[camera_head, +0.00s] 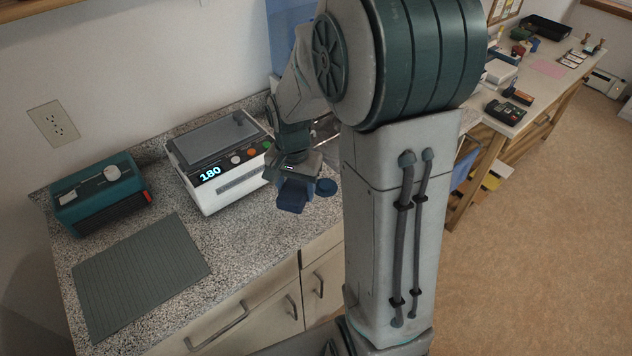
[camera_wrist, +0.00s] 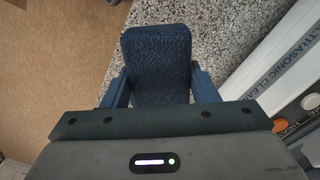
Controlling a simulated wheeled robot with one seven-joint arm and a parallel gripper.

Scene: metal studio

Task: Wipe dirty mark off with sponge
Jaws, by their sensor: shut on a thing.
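A dark blue sponge (camera_wrist: 157,62) is held between the two fingers of my gripper (camera_wrist: 160,88) in the wrist view. In the head view the sponge (camera_head: 292,196) hangs below my gripper (camera_head: 291,178), near the front edge of the speckled counter (camera_head: 240,236). My gripper is shut on it, to the right of the white ultrasonic cleaner. I cannot tell whether the sponge touches the counter. No dirty mark can be made out on the visible counter. My arm hides part of the counter to the right.
The white ultrasonic cleaner (camera_head: 228,186) reads 180. A teal device (camera_head: 100,190) and a ribbed grey mat (camera_head: 140,270) lie to the left. A small round blue object (camera_head: 326,187) sits right beside the gripper. A cluttered workbench (camera_head: 497,122) stands beyond my arm.

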